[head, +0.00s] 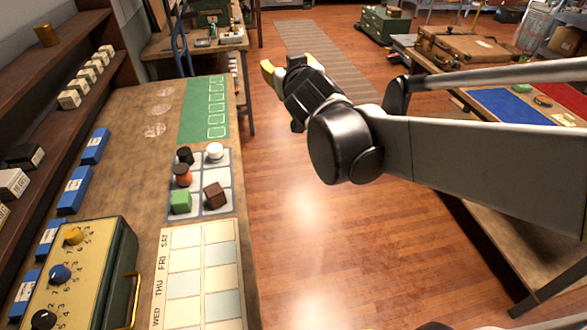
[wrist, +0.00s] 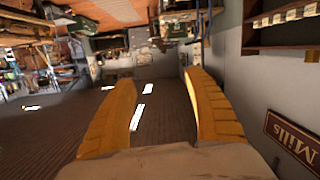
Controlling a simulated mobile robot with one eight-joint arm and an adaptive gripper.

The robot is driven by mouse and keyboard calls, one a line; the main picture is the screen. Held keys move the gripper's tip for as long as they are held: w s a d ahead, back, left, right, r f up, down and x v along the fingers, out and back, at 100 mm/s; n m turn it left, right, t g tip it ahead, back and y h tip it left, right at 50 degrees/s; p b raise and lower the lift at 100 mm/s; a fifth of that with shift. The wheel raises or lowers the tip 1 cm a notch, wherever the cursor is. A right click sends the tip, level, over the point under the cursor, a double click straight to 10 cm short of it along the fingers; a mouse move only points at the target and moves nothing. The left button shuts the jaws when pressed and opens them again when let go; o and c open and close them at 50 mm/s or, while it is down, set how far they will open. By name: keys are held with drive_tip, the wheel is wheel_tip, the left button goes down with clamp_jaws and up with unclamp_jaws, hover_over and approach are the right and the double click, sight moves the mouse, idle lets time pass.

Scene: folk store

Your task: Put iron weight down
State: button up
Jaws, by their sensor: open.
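My gripper (head: 282,64) is open, its yellow fingers raised over the floor to the right of the left workbench. In the wrist view the gripper (wrist: 158,76) has nothing between its fingers. A small dark cylinder (head: 185,155), possibly the iron weight, stands in the back left cell of a gray gridded tray (head: 222,178) on the bench. I cannot tell its material. An orange-brown piece (head: 183,175) with a dark top stands just in front of it. A white round piece (head: 214,151), a green cube (head: 180,201) and a brown cube (head: 215,195) share the tray.
The workbench (head: 130,180) also holds a green mat (head: 204,110), a weekday chart (head: 199,270), several blue boxes and a dial box (head: 75,270). Shelves line the left wall. A right table (head: 480,150) carries a suitcase (head: 462,45). Open floor lies between.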

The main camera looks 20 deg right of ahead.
drive_tip(key=s+a+f+g+y, duration=0.1)
drive_tip(key=s+a+f+g, duration=0.2)
drive_tip(key=s+f, duration=0.5)
drive_tip(key=s+a+f+n+g+y, duration=0.1)
drive_tip(key=s+f+g, duration=0.4)
drive_tip(key=s, duration=1.2)
wheel_tip(320, 180, down, 4)
drive_tip(key=shift+a+r+g+y, duration=0.25)
drive_tip(key=shift+a+y, duration=0.25)
drive_tip(key=shift+a, duration=0.45)
